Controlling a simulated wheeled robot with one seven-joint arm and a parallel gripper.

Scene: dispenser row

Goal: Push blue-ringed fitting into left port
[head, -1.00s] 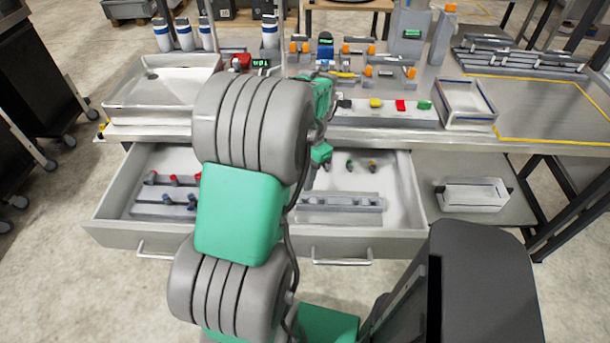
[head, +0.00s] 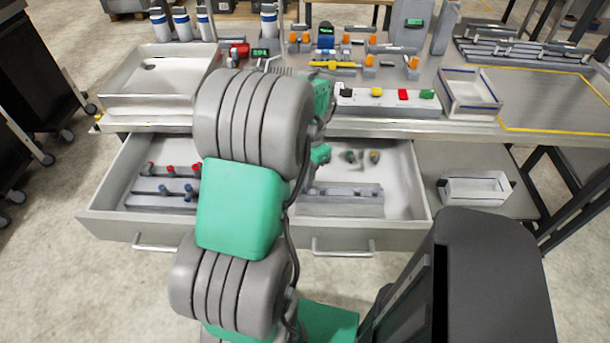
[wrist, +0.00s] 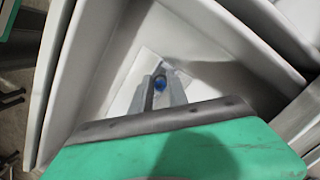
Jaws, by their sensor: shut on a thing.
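My gripper (wrist: 160,90) is shut on the blue-ringed fitting (wrist: 159,84) in the wrist view. Only a small blue spot of the fitting shows between the fingers. A pale, walled surface lies beyond the fingertips; whether the fitting touches anything there I cannot tell. In the head view my arm hides the fingers and the fitting, and only the green wrist part shows over the open drawer (head: 408,180). I cannot pick out the left port in either view.
The drawer's left part holds red-ringed fittings (head: 170,170) and blue-ringed ones (head: 177,190). Its right part holds a grey block (head: 345,200) and small loose pieces (head: 362,157). On the bench are a white tray (head: 150,92), a strip of coloured buttons (head: 390,100) and orange clamps (head: 368,60).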

